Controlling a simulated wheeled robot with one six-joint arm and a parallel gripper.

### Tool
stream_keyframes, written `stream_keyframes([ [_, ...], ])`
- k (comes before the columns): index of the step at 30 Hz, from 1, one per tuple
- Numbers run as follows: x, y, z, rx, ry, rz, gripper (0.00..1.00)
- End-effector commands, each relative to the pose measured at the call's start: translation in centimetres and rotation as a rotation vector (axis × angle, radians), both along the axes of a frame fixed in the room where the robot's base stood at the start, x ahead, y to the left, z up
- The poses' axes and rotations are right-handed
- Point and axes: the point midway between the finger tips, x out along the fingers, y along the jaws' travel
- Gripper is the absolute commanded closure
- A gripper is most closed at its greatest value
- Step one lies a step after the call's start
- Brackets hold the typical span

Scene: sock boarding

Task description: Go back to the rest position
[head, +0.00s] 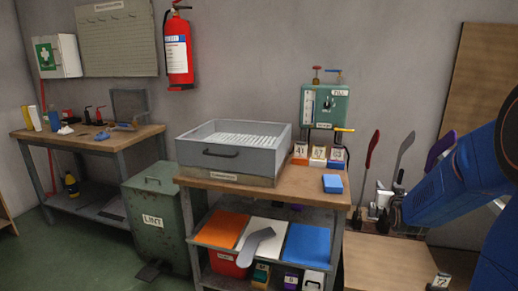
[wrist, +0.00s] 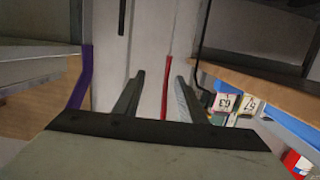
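My gripper (head: 385,205) is at the right in the head view, at the end of my blue arm, low in front of the stand with upright sock boards. The wrist view shows its two dark fingers (wrist: 156,98) apart, with nothing held between them. A thin red strip (wrist: 167,85) shows beyond the gap. The boards near the gripper are a dark red one (head: 372,150), a grey one (head: 404,148) and a purple one (head: 440,147). The purple one also shows at the left in the wrist view (wrist: 82,78).
A green lint bin (head: 155,205) stands further left. Green floor is open at the lower left.

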Motion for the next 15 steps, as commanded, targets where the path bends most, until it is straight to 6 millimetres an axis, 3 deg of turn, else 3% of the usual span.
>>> stream_keyframes([
  [8, -1.7, 1.9, 0.6, 0.016, 0.063, 0.02, 0.62],
  [15, -4.6, 4.5, 1.0, 0.039, 0.161, 0.045, 0.62],
])
